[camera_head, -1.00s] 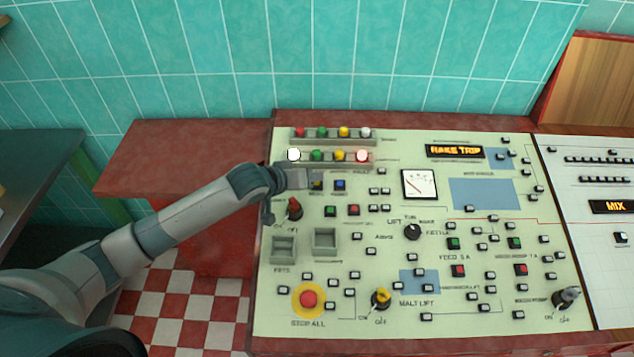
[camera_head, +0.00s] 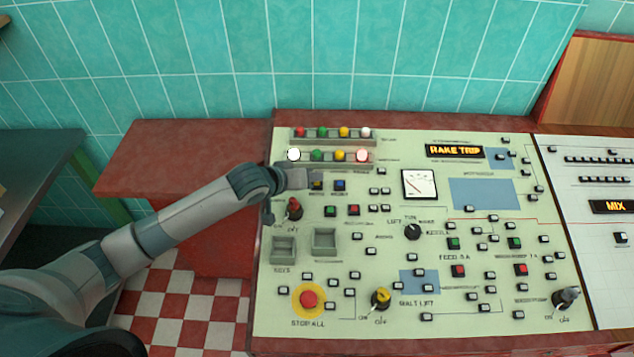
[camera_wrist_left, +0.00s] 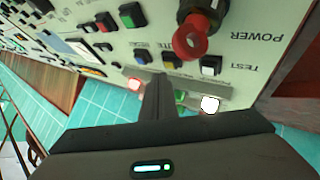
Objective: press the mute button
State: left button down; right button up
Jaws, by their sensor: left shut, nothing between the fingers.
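The yellow button (camera_head: 317,185) sits in the upper left of the pale control panel (camera_head: 400,270), left of a blue button (camera_head: 340,184). Its label is too small to read in the head view, so I cannot confirm it is the mute button. In the left wrist view the yellow button (camera_wrist_left: 171,60) lies between the blue button (camera_wrist_left: 143,57) and a white button marked TEST (camera_wrist_left: 210,65). My left gripper (camera_head: 310,179) is shut and empty. Its fingertips (camera_wrist_left: 158,77) are close to the yellow button; I cannot tell whether they touch. My right gripper is not in view.
A red-handled POWER switch (camera_head: 294,208) is just below the gripper. Rows of coloured lamps (camera_head: 340,156) stand just above, with white and red ones lit. The STOP ALL button (camera_head: 308,299) is lower down. The display (camera_head: 453,151) reads RAKE TRIP.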

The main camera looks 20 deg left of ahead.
pick_arm(q)
jog(key=shift+w+f, duration=0.1)
jog(key=shift+f, duration=0.65)
dwell(1.1)
dwell(0.3)
jog(key=shift+r+p, duration=0.8)
jog(key=shift+p, duration=0.3)
jog(key=r+p, duration=0.2)
jog(key=p, duration=0.1)
jog(key=shift+s+r, duration=0.35)
jog(key=shift+r, duration=0.05)
jog(key=shift+s+d+r+p, duration=0.1)
jog(key=shift+s+r+p, duration=0.05)
jog(key=shift+r+p, duration=0.35)
jog(key=shift+s+d+r+p, duration=0.1)
jog(key=shift+r+p, duration=0.3)
jog(key=shift+r, duration=0.15)
